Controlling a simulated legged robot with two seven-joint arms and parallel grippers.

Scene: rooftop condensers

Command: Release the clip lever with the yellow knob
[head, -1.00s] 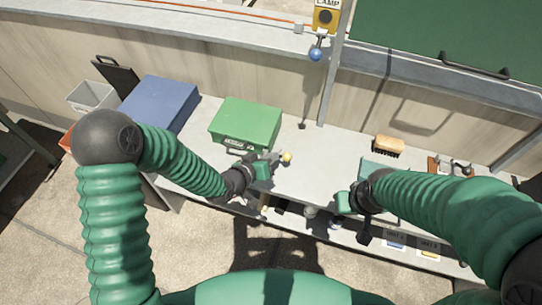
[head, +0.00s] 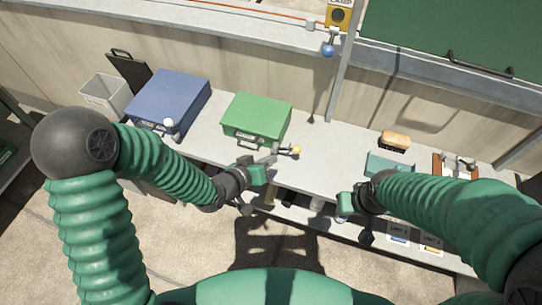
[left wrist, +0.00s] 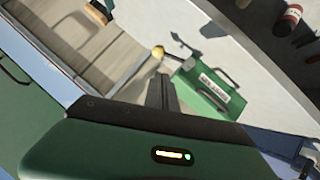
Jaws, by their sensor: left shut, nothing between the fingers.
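The yellow knob (head: 296,149) is a small ball near the front right corner of the green case (head: 257,117). In the left wrist view the yellow knob (left wrist: 158,52) shows just beyond the fingertips, beside the green case (left wrist: 208,82).
A blue case (head: 170,98) with a white knob (head: 170,123) at its front is at left on the bench. A brush (head: 395,140) and a teal box (head: 388,165) lie at right. A post (head: 342,80) with a blue ball lever (head: 328,49) stands behind.

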